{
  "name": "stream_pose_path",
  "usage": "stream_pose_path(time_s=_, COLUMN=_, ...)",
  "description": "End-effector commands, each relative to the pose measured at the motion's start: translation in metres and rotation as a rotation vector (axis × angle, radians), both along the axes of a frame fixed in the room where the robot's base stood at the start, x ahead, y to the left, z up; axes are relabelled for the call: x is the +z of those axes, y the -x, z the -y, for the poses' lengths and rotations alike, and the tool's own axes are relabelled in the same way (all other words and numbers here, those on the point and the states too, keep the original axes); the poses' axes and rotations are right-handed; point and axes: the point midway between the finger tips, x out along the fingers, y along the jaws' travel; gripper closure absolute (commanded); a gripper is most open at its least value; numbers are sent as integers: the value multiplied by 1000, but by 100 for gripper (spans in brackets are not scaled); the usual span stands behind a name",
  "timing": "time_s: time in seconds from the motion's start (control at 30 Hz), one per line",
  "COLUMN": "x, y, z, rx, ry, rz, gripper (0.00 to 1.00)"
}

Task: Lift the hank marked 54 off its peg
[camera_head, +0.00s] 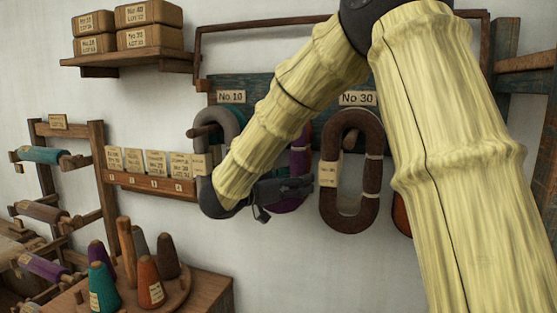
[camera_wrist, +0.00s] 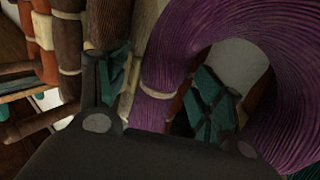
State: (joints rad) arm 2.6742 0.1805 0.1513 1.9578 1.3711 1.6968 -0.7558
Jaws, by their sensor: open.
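Several hanks hang on a rack of pegs in the head view: a grey one (camera_head: 233,122), a purple one (camera_head: 303,158), a dark brown one (camera_head: 336,205) and an orange-brown one (camera_head: 401,215) mostly behind my arm. Their tags are too small to read, so I cannot tell which is marked 54. My gripper (camera_head: 290,189) is in front of the purple hank and partly hides it. In the wrist view the purple hank (camera_wrist: 163,70) fills the right side, and one tied limb of it passes between my open fingers (camera_wrist: 165,100). I cannot tell whether they touch it.
The rack board has plates reading No 10 (camera_head: 231,97) and No 30 (camera_head: 358,98). A small card shelf (camera_head: 150,183) is left of the hanks. Cones on a wooden stand (camera_head: 190,290) are below left. Boxes sit on a wall shelf (camera_head: 125,57). Bare wall lies below the hanks.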

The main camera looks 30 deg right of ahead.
Motion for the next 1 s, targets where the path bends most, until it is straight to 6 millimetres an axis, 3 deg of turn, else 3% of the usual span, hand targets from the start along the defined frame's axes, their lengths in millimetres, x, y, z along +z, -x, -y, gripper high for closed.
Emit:
stream_pose_path(time_s=0.2, x=-1, y=0, z=2, rx=0, ry=0, rz=0, gripper=33)
stream_pose_path(time_s=0.5, x=-1, y=0, z=2, rx=0, ry=0, rz=0, gripper=86)
stream_pose_path(time_s=0.83, x=1, y=0, z=1, rx=0, ry=1, rz=1, gripper=87)
stream_pose_path(time_s=1.0, x=11, y=0, z=1, rx=0, ry=2, rz=3, gripper=87)
